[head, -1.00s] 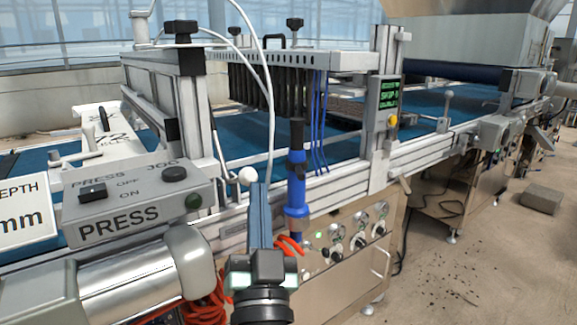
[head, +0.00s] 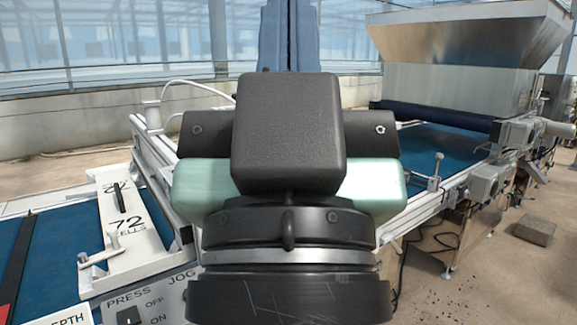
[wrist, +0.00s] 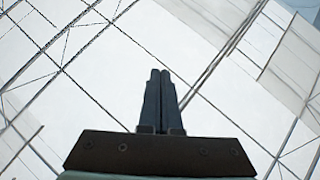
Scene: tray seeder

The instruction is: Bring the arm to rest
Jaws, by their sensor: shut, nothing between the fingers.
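My gripper (head: 290,35) stands in the middle of the head view, pointing up, with its blue-grey fingers reaching the top edge. The dark wrist housing and pale green body below it fill the centre and hide much of the seeder. In the wrist view my gripper (wrist: 160,76) has its two dark fingers together with nothing between them. Behind them are only the pale greenhouse roof and its thin bars.
The seeder's blue conveyor belt (head: 440,146) runs behind my arm, below a metal hopper (head: 470,40) at the right. A white 72-cell plate (head: 122,232) and the PRESS JOG box (head: 150,302) are at lower left. A grey block (head: 534,230) lies on the open floor.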

